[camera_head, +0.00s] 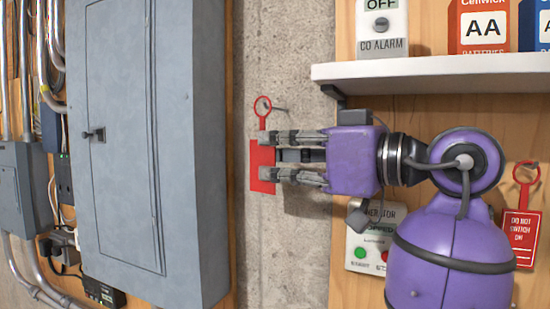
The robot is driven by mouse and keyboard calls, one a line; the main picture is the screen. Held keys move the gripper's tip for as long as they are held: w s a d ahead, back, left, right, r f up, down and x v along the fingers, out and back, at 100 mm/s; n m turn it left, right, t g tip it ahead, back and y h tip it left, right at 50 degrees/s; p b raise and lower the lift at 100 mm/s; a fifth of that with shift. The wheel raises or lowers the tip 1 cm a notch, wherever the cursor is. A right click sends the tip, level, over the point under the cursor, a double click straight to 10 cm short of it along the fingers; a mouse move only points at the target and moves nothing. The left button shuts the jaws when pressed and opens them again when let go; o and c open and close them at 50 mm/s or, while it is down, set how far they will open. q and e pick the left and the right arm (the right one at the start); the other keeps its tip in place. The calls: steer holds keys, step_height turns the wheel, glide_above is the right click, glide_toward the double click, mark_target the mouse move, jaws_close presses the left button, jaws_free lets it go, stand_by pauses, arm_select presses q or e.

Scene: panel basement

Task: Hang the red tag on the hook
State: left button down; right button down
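A red tag (262,183) with a red ring (262,106) is upright in front of the concrete wall. A thin metal hook (278,108) sticks out of that wall. The ring overlaps the hook's near end; I cannot tell whether the hook passes through it. A second red tag (521,238), lettered "DO NOT SWITCH ON", hangs at the far right.
A grey electrical panel (121,200) stands left of the hook. A white shelf (430,68) with boxes and a CO alarm (381,27) juts out at upper right. A button box (357,258) is partly hidden behind my arm. Bare concrete lies around the hook.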

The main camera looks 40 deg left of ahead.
arm_select(q)
steer(key=shift+w+a+f, duration=0.15)
steer(key=shift+w+a, duration=0.05)
steer(key=shift+w, duration=0.35)
steer(key=shift+w+a+f, duration=0.15)
steer(key=shift+w, duration=0.35)
steer(key=c, duration=2.5)
jaws_free()
steer(key=o, duration=0.6)
steer(key=shift+o, duration=0.2)
steer(key=w+d, duration=0.1)
steer(key=d, duration=1.1)
steer(key=shift+r, duration=0.15)
